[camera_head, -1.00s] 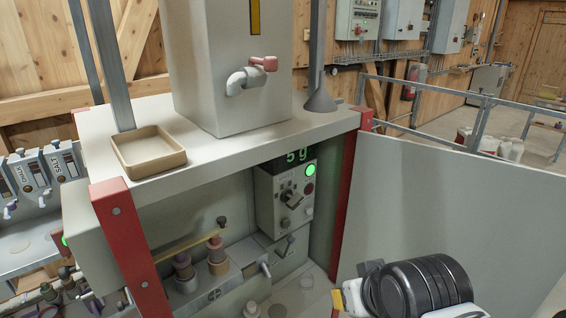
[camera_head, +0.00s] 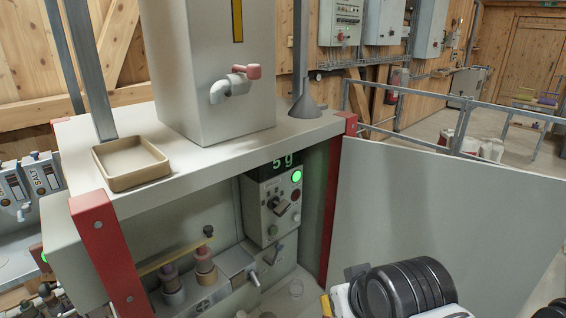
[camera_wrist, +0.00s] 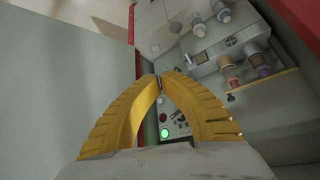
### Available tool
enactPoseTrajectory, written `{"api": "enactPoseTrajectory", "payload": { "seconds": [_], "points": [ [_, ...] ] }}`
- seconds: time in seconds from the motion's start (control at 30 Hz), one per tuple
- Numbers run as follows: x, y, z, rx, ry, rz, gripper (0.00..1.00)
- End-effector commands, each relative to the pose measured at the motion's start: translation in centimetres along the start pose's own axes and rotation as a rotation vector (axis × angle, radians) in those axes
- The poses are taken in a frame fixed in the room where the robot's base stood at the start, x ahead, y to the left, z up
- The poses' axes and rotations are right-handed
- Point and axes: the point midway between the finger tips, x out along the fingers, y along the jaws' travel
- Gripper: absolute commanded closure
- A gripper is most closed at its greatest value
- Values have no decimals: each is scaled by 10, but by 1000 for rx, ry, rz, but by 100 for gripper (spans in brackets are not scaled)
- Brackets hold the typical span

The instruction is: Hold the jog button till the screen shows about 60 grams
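The control box (camera_head: 262,215) is under the machine's top, at the back of the recess. Its dark screen (camera_head: 287,162) shows green characters that look like "5 g". Below the screen are a lit green button (camera_head: 297,176), a red button (camera_head: 296,194) and a dark rotary handle; I cannot tell which control is the jog button. In the wrist view the green light (camera_wrist: 165,133) and a red button (camera_wrist: 163,117) show between my yellow fingers. My gripper (camera_wrist: 158,78) has its fingertips together with nothing between them. In the head view only a yellow edge shows, apart from the box.
A grey panel (camera_head: 420,220) stands to the right of the recess, beside a red post (camera_head: 340,190). Capped knobs (camera_head: 205,265) and a yellow bar (camera_head: 175,258) are to the left of the box. A tan tray (camera_head: 130,165) and a spout (camera_head: 235,82) are above.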

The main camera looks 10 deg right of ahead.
Motion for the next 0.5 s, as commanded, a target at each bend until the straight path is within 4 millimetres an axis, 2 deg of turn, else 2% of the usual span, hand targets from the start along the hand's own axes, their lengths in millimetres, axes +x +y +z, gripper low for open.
{"api": "enactPoseTrajectory", "payload": {
  "seconds": [0.17, 0.27, 0.37, 0.5],
  "points": [
    [0, 0, -1, 12, 0, -2, 100],
    [3, -1, -9, 83, -3, -11, 100],
    [9, -4, -25, 243, -9, -31, 100],
    [27, -6, -58, 590, -31, -72, 100]
  ]
}}
